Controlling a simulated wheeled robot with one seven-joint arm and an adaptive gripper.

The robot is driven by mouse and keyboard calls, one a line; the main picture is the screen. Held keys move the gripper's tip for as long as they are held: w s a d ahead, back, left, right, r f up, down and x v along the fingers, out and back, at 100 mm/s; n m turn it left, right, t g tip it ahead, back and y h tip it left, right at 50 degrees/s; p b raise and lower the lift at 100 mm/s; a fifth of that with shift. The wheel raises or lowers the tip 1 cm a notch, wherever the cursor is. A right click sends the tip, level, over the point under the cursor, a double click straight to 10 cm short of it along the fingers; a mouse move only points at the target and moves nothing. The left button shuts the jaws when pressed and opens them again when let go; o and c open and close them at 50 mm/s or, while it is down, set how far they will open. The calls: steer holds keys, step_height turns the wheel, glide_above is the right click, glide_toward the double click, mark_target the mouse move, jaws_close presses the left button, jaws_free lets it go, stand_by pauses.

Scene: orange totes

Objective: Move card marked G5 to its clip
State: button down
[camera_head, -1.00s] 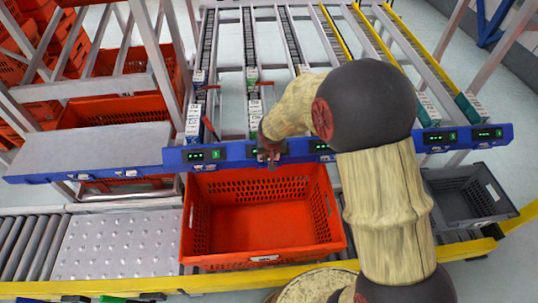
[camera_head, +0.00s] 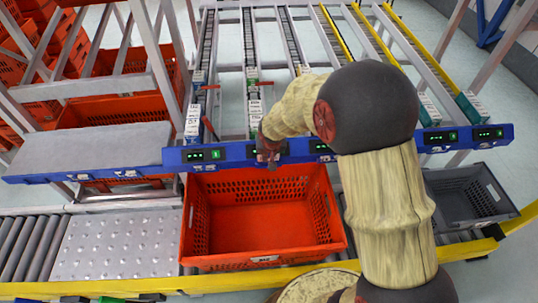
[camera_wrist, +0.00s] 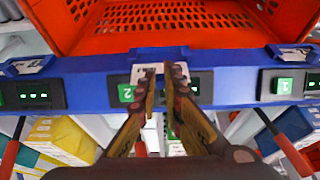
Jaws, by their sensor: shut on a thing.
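My gripper (camera_head: 268,155) is at the blue rail (camera_head: 232,154), above the far rim of the orange tote. In the wrist view its fingers (camera_wrist: 160,82) are closed on a small white card (camera_wrist: 143,72), seen partly between and beside the fingertips. The fingers hide much of it, and no G5 mark is readable. The card is at the rail beside the green number 2 display; I cannot tell whether it touches the rail. Other white cards sit along the rail's upper edge, at left (camera_wrist: 28,65) and right (camera_wrist: 295,55). The clip for G5 cannot be told apart.
The empty orange tote (camera_head: 262,260) stands on the conveyor before the rail. A grey tote (camera_head: 470,195) is at right. Red levers (camera_wrist: 285,145) and boxes (camera_wrist: 62,138) are close to the gripper beyond the rail. A metal plate (camera_head: 120,245) lies left.

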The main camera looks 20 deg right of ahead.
mark_target(269, 160)
steer(key=shift+f+b, duration=1.15)
steer(key=shift+s+f, duration=0.1)
steer(key=shift+f, duration=0.05)
steer(key=shift+s+f+b, duration=0.2)
steer(key=shift+f+b, duration=0.1)
steer(key=shift+b, duration=0.05)
steer(key=shift+s+f, duration=0.1)
steer(key=shift+f, duration=0.05)
steer(key=c, duration=2.2)
jaws_free()
steer(key=shift+f, duration=0.1)
steer(key=shift+o, duration=1.1)
steer(key=shift+f, duration=0.1)
steer(key=shift+o, duration=0.7)
steer(key=shift+w+r, duration=0.2)
steer(key=shift+w, duration=0.05)
steer(key=shift+r, duration=0.15)
